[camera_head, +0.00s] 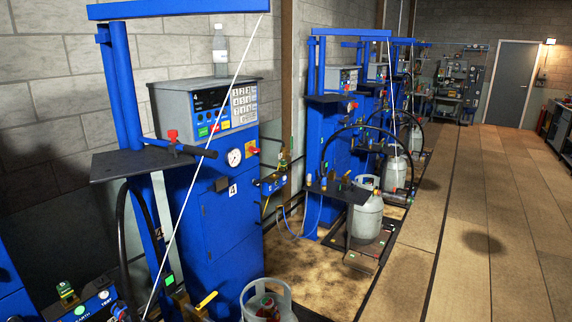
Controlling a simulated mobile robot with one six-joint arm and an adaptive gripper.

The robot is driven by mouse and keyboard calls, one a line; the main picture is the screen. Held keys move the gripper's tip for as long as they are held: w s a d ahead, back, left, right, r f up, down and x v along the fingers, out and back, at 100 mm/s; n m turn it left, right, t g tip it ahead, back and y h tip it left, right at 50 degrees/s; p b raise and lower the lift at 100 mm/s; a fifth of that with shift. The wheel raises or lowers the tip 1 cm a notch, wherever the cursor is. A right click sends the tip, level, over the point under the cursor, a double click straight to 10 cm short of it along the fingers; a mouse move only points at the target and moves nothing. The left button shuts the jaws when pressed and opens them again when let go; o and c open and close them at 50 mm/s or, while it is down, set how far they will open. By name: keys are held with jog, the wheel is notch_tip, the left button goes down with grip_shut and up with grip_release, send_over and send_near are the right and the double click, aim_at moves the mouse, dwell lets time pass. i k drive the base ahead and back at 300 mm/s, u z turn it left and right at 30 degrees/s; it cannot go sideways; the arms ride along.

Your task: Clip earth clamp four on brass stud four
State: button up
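A blue scale cabinet (218,220) with a white plate reading 4 (232,190) stands nearest to me. At the lower left, a blue box (92,306) bears the word EARTH and a lit green lamp. A small green and brass-coloured piece (67,292) sits on or just behind this box; I cannot tell whether it is a clamp or a stud. A similar green and brass piece (283,164) is above another blue box (272,184) right of the cabinet. I cannot pick out clamp four or stud four for certain. My gripper is not in view.
A grey cylinder (265,297) with a collar stands at the bottom edge. A dark shelf (150,163), black hose and slanting white line (199,168) crowd the near station. More blue stations and cylinders (367,217) recede behind. The floor at right (490,220) is clear.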

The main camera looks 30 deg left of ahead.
aim_at(284, 163)
jog(key=u, duration=0.25)
jog(key=i, duration=0.75)
jog(key=u, duration=0.7)
jog(key=i, duration=0.65)
jog(key=u, duration=0.45)
